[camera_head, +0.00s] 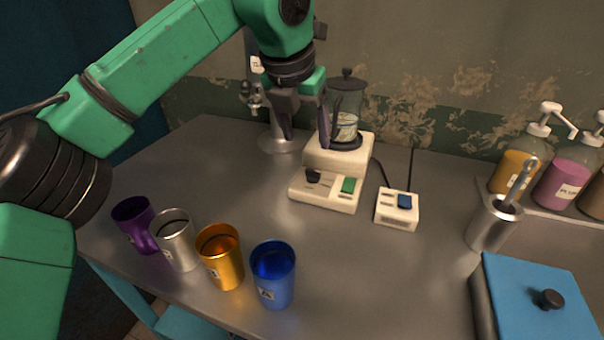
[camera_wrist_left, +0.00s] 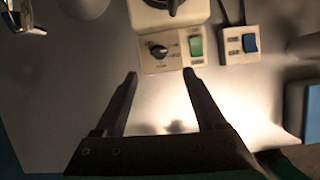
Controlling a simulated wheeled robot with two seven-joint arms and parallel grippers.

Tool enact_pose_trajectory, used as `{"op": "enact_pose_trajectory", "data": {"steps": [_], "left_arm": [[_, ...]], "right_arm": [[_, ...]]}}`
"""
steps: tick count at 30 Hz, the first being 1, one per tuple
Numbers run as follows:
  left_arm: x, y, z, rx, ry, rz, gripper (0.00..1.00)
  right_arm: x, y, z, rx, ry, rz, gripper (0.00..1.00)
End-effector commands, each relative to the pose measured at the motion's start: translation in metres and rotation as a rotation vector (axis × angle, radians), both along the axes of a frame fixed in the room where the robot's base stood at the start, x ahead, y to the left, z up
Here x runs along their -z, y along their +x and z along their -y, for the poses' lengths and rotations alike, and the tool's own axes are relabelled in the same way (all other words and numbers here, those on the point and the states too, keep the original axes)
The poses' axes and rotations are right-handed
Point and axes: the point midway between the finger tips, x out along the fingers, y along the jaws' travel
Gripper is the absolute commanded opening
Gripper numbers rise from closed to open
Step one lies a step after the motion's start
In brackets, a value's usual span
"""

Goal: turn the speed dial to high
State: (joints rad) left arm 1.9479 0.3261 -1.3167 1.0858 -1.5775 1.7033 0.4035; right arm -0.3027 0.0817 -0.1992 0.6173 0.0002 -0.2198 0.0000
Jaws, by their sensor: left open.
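The speed dial (camera_head: 313,175) is a black knob on the cream front panel of the blender base (camera_head: 338,152), left of a green switch (camera_head: 348,185). The dial (camera_wrist_left: 158,51) also shows in the left wrist view, above and between my fingertips, with its marked labels to its right. My left gripper (camera_head: 305,135) is open and empty, pointing down just left of the blender jar (camera_head: 346,108). In the left wrist view my left gripper (camera_wrist_left: 160,73) has both fingers spread, apart from the dial. My right gripper is not in view.
A white box with a blue switch (camera_head: 404,201) stands right of the blender. Purple, silver, orange and blue cups (camera_head: 273,276) line the front left. A metal holder (camera_head: 493,224), pump bottles (camera_head: 522,158) and a blue-lidded box (camera_head: 541,300) stand right. The middle front is clear.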

Motion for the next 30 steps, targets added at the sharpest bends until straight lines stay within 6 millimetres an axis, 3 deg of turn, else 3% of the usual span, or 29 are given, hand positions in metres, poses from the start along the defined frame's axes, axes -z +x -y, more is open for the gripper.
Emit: {"op": "enact_pose_trajectory", "data": {"steps": [3,10,15,22,27,28,30], "left_arm": [[0.032,0.011,0.004,-0.001,0.001,-0.005,0.72],[0.082,0.031,0.012,0.0,-0.002,-0.004,0.72],[0.097,0.037,0.015,0.001,-0.003,-0.001,0.72],[0.097,0.037,0.015,0.001,-0.002,-0.001,0.72],[0.097,0.038,0.014,0.0,-0.002,-0.001,0.07],[0.097,0.037,0.015,0.0,-0.002,-0.001,0.0],[0.097,0.037,0.015,0.001,-0.003,-0.001,0.0]], "right_arm": [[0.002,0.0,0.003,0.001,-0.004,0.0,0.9],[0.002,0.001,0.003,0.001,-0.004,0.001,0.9],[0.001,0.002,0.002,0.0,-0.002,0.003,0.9],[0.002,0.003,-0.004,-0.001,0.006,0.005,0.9],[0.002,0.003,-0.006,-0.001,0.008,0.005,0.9],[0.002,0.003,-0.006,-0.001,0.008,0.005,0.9],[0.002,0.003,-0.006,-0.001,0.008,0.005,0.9]]}}
